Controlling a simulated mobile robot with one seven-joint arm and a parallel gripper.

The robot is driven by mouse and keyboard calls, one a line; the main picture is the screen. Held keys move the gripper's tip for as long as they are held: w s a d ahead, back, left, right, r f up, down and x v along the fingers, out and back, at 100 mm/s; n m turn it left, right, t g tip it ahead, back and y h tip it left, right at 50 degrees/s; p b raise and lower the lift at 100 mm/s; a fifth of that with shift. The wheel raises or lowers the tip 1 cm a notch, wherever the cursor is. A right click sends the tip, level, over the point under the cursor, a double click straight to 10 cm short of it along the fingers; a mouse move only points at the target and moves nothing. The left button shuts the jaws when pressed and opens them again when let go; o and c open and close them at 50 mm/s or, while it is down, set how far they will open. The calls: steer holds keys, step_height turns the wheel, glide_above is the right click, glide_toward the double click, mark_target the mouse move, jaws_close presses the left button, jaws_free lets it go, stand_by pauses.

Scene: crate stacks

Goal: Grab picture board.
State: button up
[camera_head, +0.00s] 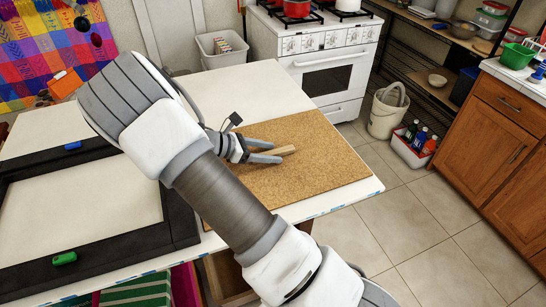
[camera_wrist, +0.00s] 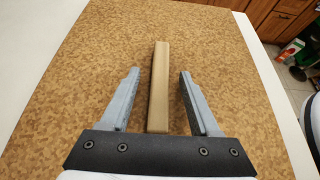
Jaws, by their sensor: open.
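A brown cork-like board (camera_head: 322,170) lies flat on the white table at its right end, and a narrow wooden bar (camera_head: 285,151) sits on it. I cannot tell whether this is the picture board. My gripper (camera_head: 280,154) is over the board with its fingers around the bar's near part. In the wrist view my gripper (camera_wrist: 158,80) is open, with the wooden bar (camera_wrist: 160,75) standing between the fingers and a gap on each side. The board (camera_wrist: 100,50) fills most of that view. My arm hides part of the board in the head view.
A black frame (camera_head: 85,250) with a pale middle lies on the white table (camera_head: 240,85), with a green marker (camera_head: 64,258) and a blue one (camera_head: 73,145) on it. A white stove (camera_head: 310,50), a bucket (camera_head: 385,112) and wooden cabinets (camera_head: 500,140) stand beyond.

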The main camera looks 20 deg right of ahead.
jaws_close()
steer(key=shift+r, duration=0.1)
stand_by(1.2)
